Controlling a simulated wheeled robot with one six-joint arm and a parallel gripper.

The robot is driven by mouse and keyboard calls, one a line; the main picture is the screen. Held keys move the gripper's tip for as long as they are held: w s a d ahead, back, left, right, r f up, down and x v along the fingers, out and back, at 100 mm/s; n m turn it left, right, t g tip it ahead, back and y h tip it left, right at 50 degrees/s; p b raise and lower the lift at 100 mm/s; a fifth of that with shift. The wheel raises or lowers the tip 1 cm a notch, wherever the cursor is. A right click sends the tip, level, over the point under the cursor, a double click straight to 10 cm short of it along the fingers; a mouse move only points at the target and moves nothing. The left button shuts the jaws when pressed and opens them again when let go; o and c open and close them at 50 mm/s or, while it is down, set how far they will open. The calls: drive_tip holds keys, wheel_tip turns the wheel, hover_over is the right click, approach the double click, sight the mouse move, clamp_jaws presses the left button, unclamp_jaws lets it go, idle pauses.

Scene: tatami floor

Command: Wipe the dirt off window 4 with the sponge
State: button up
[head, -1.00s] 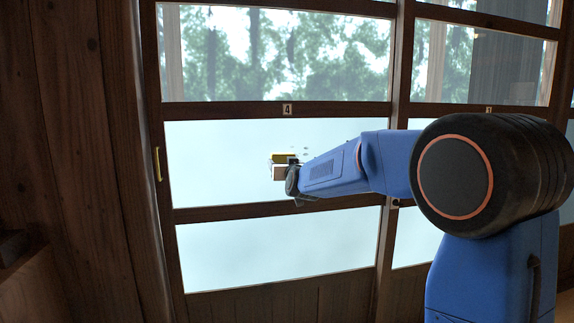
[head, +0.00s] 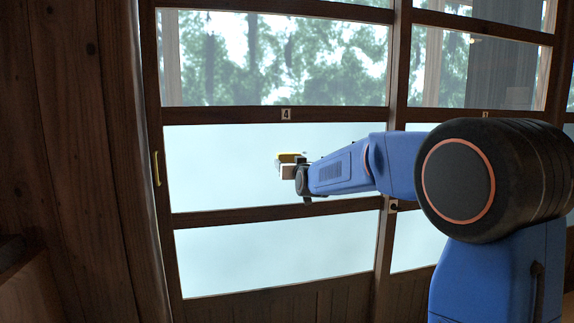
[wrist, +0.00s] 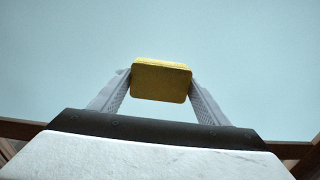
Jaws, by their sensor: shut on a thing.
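Window 4 is the sliding panel under the small "4" plate (head: 286,114). Its frosted middle pane (head: 215,165) fills much of the head view. My gripper (head: 288,170) is in front of this pane, shut on a yellow sponge (head: 286,158). In the wrist view the sponge (wrist: 161,82) sits between the two grey fingertips, with the pale pane behind it. I cannot tell whether the sponge touches the glass. No clear dirt shows on the visible pane; the area behind the gripper and arm is hidden.
A dark wooden crossbar (head: 270,215) runs below the pane, with a lower frosted pane (head: 270,256) under it. A wooden wall (head: 70,150) stands on the left. A brass pull (head: 156,168) is on the panel's left frame.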

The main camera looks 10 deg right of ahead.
drive_tip(key=d, duration=0.7)
drive_tip(key=shift+s+d, duration=0.15)
drive_tip(key=shift+d, duration=0.1)
idle(0.5)
drive_tip(key=s, duration=0.6)
idle(0.5)
drive_tip(key=shift+s, duration=0.1)
drive_tip(key=shift+s, duration=1.4)
